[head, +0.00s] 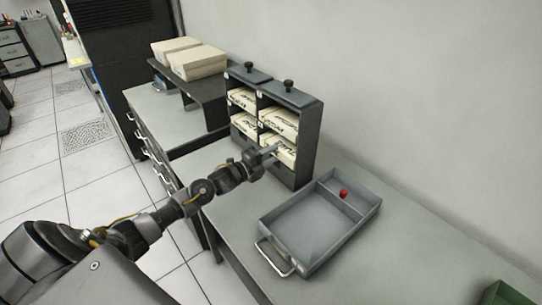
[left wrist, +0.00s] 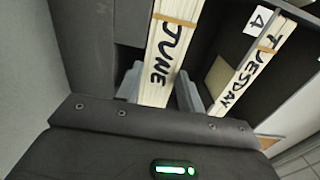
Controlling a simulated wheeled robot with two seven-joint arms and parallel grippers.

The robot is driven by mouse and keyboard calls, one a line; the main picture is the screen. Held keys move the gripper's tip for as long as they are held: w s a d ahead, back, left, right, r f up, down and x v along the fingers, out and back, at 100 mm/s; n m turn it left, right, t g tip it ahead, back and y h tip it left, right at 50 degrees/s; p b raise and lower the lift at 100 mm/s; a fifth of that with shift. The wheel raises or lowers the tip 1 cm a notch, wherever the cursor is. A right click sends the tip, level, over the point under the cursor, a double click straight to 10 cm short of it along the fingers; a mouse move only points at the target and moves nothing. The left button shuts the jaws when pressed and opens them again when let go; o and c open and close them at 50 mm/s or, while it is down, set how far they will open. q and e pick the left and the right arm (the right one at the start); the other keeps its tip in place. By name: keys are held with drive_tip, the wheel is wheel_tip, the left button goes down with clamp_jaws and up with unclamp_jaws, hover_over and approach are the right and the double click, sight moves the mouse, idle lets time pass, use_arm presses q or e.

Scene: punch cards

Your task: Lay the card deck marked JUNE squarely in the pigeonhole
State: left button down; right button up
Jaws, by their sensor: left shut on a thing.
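The JUNE deck (left wrist: 162,62) is a cream card stack with a tan band and black lettering. In the left wrist view it stands between the two fingers of my left gripper (left wrist: 159,92), which is shut on it. In the head view my left gripper (head: 271,151) is at the front of the dark pigeonhole rack (head: 306,140), by its lower right compartment, where a cream deck (head: 286,151) shows. The inner end of the JUNE deck is out of sight, so I cannot tell how squarely it lies. My right gripper is not in view.
The TUESDAY deck (left wrist: 252,72) lies in a neighbouring compartment by a tag marked 4 (left wrist: 258,20). Other decks (head: 279,122) fill rack compartments. A grey tray (head: 308,229) with a red object (head: 344,193) stands right of the rack. Boxes (head: 196,62) sit on a dark stand behind.

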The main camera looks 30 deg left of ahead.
use_arm(q)
drive_tip(key=shift+r, duration=0.2)
drive_tip(key=c, duration=0.8)
unclamp_jaws()
drive_tip(key=shift+s+f, duration=0.1)
drive_tip(key=shift+f, duration=0.15)
drive_tip(key=shift+s+a, duration=0.1)
drive_tip(key=shift+s, duration=0.1)
drive_tip(key=b+v, duration=0.3)
drive_tip(key=v, duration=0.7)
drive_tip(key=shift+s+a+r, duration=0.1)
drive_tip(key=shift+r, duration=0.1)
